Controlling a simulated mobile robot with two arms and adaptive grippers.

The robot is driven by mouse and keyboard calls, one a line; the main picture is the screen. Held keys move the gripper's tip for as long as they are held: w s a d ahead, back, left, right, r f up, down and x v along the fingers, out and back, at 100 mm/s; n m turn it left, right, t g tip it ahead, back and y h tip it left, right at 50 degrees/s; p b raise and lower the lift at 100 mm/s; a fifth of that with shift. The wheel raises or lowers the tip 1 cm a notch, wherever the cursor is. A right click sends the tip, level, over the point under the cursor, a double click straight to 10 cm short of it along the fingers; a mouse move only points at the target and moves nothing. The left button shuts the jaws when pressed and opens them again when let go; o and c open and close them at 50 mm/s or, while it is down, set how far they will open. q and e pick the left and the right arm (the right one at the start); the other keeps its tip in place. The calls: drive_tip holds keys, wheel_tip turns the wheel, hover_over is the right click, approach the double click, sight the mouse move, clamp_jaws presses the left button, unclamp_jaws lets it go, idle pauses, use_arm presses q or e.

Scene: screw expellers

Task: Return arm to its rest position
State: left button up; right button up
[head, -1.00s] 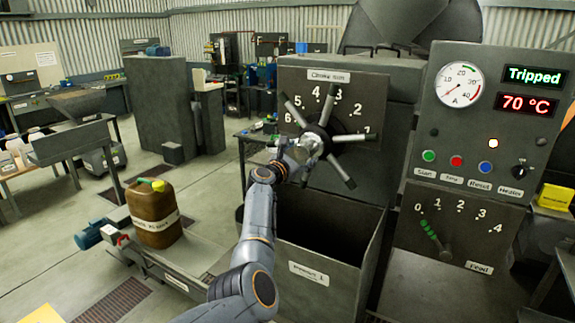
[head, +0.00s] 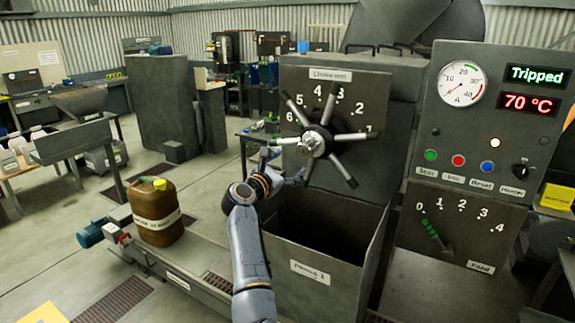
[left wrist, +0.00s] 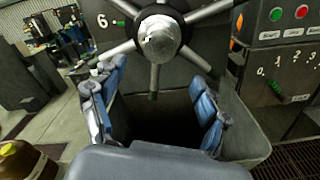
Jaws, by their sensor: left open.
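My left gripper (head: 284,166) is in front of the machine, just below and left of the hub of the spoked choke handwheel (head: 314,143). In the left wrist view its fingers (left wrist: 157,105) are spread wide with nothing between them. The handwheel's metal hub (left wrist: 160,38) shows above the fingers there, apart from them. Below them is the dark open bin (left wrist: 240,140). My right gripper is in neither view.
The open bin (head: 318,272) stands under the handwheel. The control panel (head: 445,140) on the right reads "Tripped" and 70 °C, with a lever (head: 434,236) below. A brown jerrycan (head: 157,212) stands on a low rail at left, with open floor beyond.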

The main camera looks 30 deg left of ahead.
use_arm(q)
drive_tip(key=shift+f, duration=0.1)
